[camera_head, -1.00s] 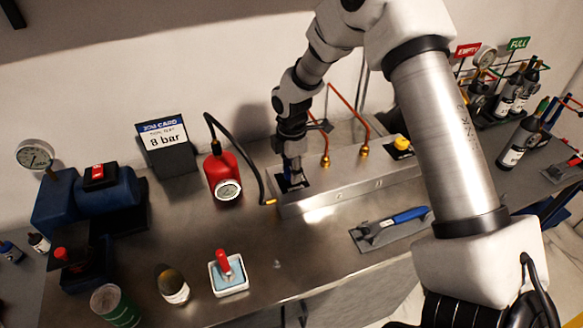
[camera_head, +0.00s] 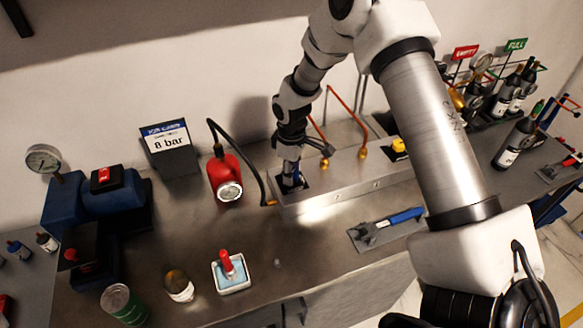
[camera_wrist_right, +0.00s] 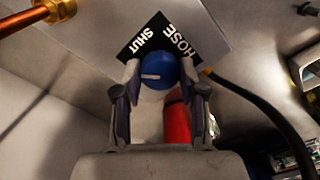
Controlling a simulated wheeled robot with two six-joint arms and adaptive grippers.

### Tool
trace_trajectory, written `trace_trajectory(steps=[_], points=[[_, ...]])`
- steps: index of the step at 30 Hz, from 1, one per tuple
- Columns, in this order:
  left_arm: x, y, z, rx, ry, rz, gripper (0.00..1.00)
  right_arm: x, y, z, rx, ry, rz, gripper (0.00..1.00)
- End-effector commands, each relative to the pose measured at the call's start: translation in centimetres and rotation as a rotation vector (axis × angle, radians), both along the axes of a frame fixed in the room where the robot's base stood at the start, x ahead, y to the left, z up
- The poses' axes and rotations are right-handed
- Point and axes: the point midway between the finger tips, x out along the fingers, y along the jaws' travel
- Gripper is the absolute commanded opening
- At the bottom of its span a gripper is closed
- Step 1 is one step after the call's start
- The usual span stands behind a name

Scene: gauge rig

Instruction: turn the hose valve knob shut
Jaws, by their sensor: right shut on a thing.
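The blue hose valve knob (camera_wrist_right: 158,70) shows in the right wrist view, with a short white line on its face lying roughly level. It sits in front of a black plate (camera_wrist_right: 150,37) lettered HOSE and SHUT. My right gripper (camera_wrist_right: 160,85) has its two fingers on either side of the knob and is shut on it. In the head view my right gripper (camera_head: 291,178) points down at the left end of the metal manifold block (camera_head: 350,192); there the knob is mostly hidden by the fingers. My left gripper is not in view.
A red cylinder (camera_head: 223,175) with a gauge and black hose stands just left of the manifold. Copper pipes (camera_head: 318,132) rise behind it, and a yellow knob (camera_head: 398,145) is at its right. A blue-handled tool (camera_head: 390,222) lies in front. An 8 bar card (camera_head: 168,143) stands behind.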

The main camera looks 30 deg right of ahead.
Motion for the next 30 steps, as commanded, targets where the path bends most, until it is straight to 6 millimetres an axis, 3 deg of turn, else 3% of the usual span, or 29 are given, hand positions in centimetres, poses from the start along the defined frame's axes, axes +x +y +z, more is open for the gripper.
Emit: trace_trajectory(steps=[18,30], points=[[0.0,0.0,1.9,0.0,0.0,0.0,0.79,0.1,0.0,0.2,-0.001,-0.004,-0.538,0.06],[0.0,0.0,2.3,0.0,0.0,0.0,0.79,0.2,0.0,0.1,0.0,-0.004,-0.692,0.06]])
